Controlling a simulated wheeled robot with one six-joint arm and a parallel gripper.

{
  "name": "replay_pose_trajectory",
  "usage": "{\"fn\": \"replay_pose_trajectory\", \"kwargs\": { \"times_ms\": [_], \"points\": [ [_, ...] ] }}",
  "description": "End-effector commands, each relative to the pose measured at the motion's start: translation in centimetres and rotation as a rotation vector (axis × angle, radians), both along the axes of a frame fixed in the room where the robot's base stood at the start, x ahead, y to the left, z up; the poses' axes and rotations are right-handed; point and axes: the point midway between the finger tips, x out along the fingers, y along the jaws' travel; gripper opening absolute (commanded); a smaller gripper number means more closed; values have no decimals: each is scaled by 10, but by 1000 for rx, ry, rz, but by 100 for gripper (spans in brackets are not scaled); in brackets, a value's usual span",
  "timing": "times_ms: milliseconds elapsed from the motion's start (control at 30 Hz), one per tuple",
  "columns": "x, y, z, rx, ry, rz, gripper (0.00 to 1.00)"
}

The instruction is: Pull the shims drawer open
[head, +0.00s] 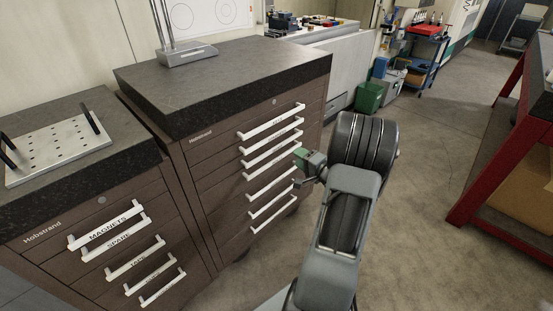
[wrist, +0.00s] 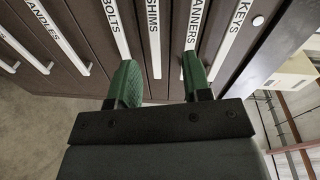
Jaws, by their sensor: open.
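The shims drawer is in the taller brown cabinet, and its white handle marked SHIMS (wrist: 154,40) is upright in the middle of the wrist view. In the head view it seems to be the third handle from the top (head: 270,150), with its label too small to read. The drawer looks flush with its neighbours. My gripper (wrist: 157,65) has its green fingers apart, one on each side of the SHIMS handle, with no clear contact. In the head view my gripper (head: 303,159) is at the right ends of the handles.
The SPANNERS handle (wrist: 192,25) and BOLTS handle (wrist: 116,28) flank it closely. A lower cabinet with a MAGNETS handle (head: 106,226) stands at the left. A red-framed bench (head: 490,150) stands at the right. The floor between is clear.

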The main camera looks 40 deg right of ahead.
Motion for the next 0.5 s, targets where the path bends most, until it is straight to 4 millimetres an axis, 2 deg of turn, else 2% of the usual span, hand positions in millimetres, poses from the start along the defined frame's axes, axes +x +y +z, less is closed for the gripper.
{"fn": "replay_pose_trajectory", "kwargs": {
  "times_ms": [33, 133, 233, 367, 500],
  "points": [
    [-6, -3, -12, 52, -18, 14, 45],
    [-13, -4, -19, 128, -45, 44, 45],
    [-11, -3, -22, 164, -57, 62, 45],
    [6, 1, -22, 173, -61, 69, 45],
    [34, 6, -22, 172, -62, 68, 45]
  ]
}}
